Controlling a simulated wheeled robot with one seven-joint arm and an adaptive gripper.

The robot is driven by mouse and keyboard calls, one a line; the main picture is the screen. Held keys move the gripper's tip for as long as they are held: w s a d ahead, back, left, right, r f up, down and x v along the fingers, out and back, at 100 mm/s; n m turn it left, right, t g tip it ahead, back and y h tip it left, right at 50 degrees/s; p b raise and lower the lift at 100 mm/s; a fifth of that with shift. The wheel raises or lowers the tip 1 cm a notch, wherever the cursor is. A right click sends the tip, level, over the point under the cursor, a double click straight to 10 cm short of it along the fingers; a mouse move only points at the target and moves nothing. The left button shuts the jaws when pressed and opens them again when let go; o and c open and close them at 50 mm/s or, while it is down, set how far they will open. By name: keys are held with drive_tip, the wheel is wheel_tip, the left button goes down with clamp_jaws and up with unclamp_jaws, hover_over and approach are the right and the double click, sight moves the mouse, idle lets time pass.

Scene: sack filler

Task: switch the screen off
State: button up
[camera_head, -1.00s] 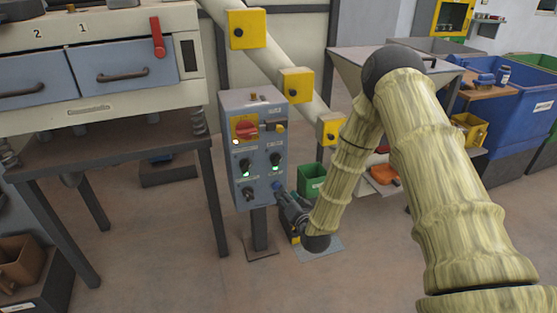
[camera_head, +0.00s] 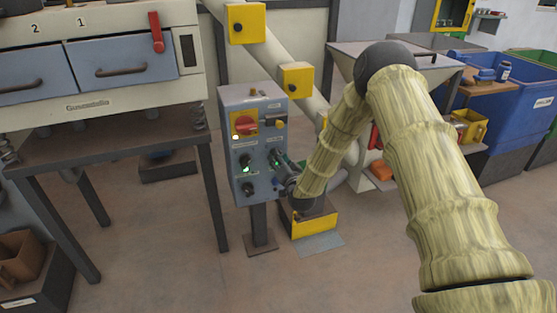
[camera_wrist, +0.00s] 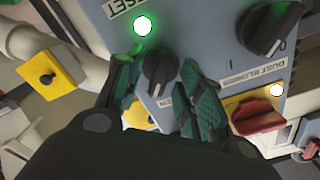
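The grey-blue control box (camera_head: 236,110) stands on a post at the middle of the head view. In the wrist view, a black rotary knob (camera_wrist: 160,68) stands between my gripper's two green-padded fingers (camera_wrist: 161,88). The fingers are apart, one at each side of the knob; I cannot tell whether they touch it. The label beside this knob is mostly hidden.
Another black knob (camera_wrist: 272,26) sits nearby, by a "DUST BLOWER" label. A red handle on a yellow plate (camera_wrist: 257,116) is at the right, with a lit white lamp. Another lit green lamp (camera_wrist: 142,26) is above. A yellow box (camera_head: 312,226) stands on the floor.

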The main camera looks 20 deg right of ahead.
drive_tip(key=shift+w, duration=0.4)
clamp_jaws()
drive_tip(key=shift+n, duration=0.3)
drive_tip(key=shift+a+n, duration=0.15)
drive_tip(key=shift+n, duration=7.45)
